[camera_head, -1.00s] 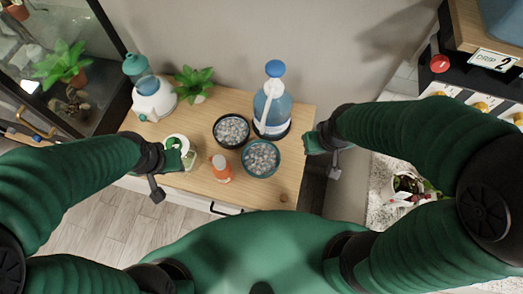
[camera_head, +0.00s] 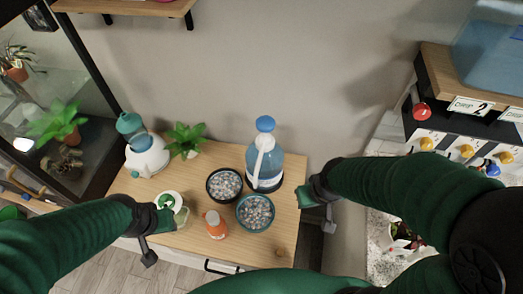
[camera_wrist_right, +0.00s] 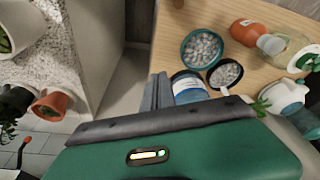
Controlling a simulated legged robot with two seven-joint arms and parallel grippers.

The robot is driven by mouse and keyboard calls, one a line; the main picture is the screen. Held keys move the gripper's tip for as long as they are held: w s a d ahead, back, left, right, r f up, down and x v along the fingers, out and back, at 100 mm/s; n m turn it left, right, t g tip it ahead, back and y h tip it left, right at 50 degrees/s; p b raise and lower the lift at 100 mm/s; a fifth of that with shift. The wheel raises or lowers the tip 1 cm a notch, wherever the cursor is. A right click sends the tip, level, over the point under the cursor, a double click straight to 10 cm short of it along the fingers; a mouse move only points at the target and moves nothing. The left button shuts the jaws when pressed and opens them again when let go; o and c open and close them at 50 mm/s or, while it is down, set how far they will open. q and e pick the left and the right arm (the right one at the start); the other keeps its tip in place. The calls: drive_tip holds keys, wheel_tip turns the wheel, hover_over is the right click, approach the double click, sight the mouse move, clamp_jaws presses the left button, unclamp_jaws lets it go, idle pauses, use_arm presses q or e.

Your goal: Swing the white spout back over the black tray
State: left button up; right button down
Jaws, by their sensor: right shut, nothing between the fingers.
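The blue bottle (camera_head: 271,172) with a blue knob on top stands upright at the table's back right. Its white spout (camera_head: 259,162) slants down the front left of the bottle. The black tray (camera_head: 224,184), round and full of grey pebbles, lies left of the bottle. In the right wrist view, the spout (camera_wrist_right: 224,90) ends by the near rim of the black tray (camera_wrist_right: 225,74). My right gripper (camera_head: 308,194) is shut and empty, right of the bottle and apart from it. My left gripper (camera_head: 160,214) is at the table's left front; its fingers are unclear.
A teal pebble tray (camera_head: 255,212) lies in front of the bottle. An orange bottle (camera_head: 215,224), a lidded jar (camera_head: 172,204), a small plant (camera_head: 186,140) and a white-and-teal sprayer (camera_head: 147,155) stand further left. A counter with a red knob (camera_head: 421,111) stands right, beyond a gap.

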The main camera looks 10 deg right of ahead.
idle(0.4)
drive_tip(key=c, duration=2)
unclamp_jaws()
drive_tip(key=shift+c, duration=0.2)
drive_tip(key=o, duration=0.6)
drive_tip(key=shift+g, duration=0.3)
drive_tip(key=w+r, duration=0.1)
drive_tip(key=w+a, duration=0.1)
drive_tip(key=w, duration=0.1)
drive_tip(key=w+a+r, duration=0.1)
drive_tip(key=w, duration=0.1)
drive_tip(key=shift+w+r, duration=0.2)
drive_tip(key=shift+r, duration=0.15)
drive_tip(key=w+a+r+m+g+h, duration=0.2)
drive_tip(key=w+a+r+m+g, duration=0.15)
drive_tip(key=w+a+r, duration=0.95)
drive_tip(key=shift+m+t, duration=0.35)
drive_tip(key=shift+m, duration=0.2)
drive_tip(key=d+f, duration=0.1)
drive_tip(key=f, duration=0.4)
drive_tip(key=s+d+f+p, duration=0.1)
drive_tip(key=f, duration=0.4)
drive_tip(key=d+f, duration=0.1)
drive_tip(key=f, duration=0.5)
drive_tip(key=shift+s+d, duration=0.15)
drive_tip(key=shift+d, duration=0.05)
clamp_jaws()
